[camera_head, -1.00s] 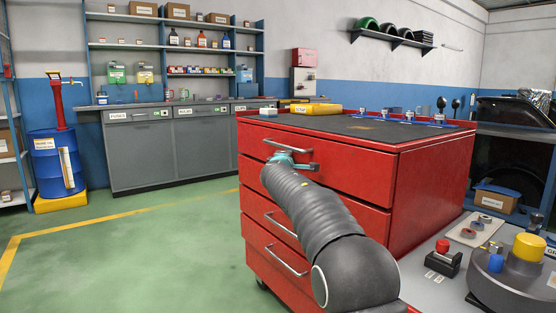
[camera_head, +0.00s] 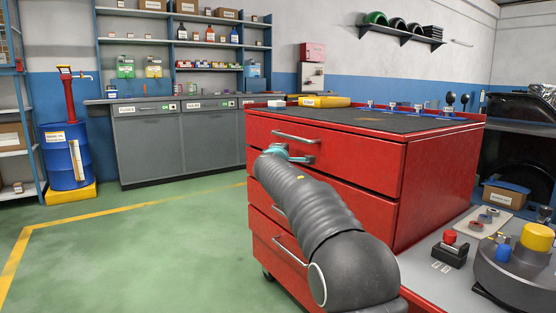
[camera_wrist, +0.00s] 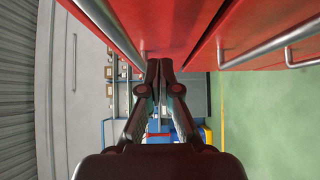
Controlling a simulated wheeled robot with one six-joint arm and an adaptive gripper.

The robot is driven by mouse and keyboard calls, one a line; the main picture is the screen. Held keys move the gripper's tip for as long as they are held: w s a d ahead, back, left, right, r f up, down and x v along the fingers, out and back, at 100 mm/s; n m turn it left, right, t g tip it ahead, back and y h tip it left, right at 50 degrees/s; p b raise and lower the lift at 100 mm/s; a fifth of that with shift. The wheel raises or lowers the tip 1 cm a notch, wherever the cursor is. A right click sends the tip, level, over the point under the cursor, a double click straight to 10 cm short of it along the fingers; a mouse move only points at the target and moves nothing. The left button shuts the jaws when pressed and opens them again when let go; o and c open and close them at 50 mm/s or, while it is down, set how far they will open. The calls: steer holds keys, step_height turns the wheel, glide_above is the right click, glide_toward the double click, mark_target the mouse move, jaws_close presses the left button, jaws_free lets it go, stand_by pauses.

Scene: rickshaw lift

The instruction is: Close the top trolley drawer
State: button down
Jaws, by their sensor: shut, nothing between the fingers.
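The red trolley (camera_head: 445,185) stands in front of me. Its top drawer (camera_head: 345,157) looks flush or nearly flush with the trolley front; a small gap is hard to judge. Its metal bar handle (camera_head: 297,137) faces me. My gripper (camera_head: 310,160) is at the drawer front, just below this handle, partly hidden by my arm. In the wrist view my gripper (camera_wrist: 159,64) is shut and empty, fingertips together beside the red drawer front. The top drawer's handle (camera_wrist: 112,32) runs up and left of the fingers. I cannot tell whether the fingertips touch the drawer.
The lower drawers (camera_head: 365,207) are at the trolley front, and a lower handle (camera_head: 290,250) juts out. A grey bench top (camera_head: 420,272) with a red-button box (camera_head: 450,250) is at lower right. Green floor (camera_head: 150,250) is clear to the left.

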steer(key=s, duration=0.9)
step_height(320, 180, down, 10)
steer(key=s+d+r+m+g+h, duration=0.1)
steer(key=s+d+m+g+h, duration=0.1)
steer(key=s+d+g, duration=0.1)
steer(key=s+d+f+m+g+p, duration=0.1)
steer(key=s+d+f+m+g, duration=0.3)
steer(key=s, duration=0.3)
steer(key=s+d+f+m+g+p, duration=0.1)
steer(key=s+d+f+g, duration=0.1)
steer(key=s+d+f, duration=0.35)
steer(key=s+d+m+g+y+p, duration=0.2)
steer(key=s+d+m+g+p, duration=0.15)
steer(key=s, duration=1.05)
steer(key=s+d+m+g+y+p, duration=0.15)
steer(key=s+d+m, duration=0.25)
steer(key=s, duration=1)
steer(key=s+d+r+m+t+p, duration=0.1)
steer(key=s+d+r+m+p, duration=0.1)
steer(key=s+r, duration=0.4)
steer(key=shift+s+d+t+p, duration=0.3)
steer(key=shift+s+d+p, duration=0.1)
steer(key=shift+p, duration=0.4)
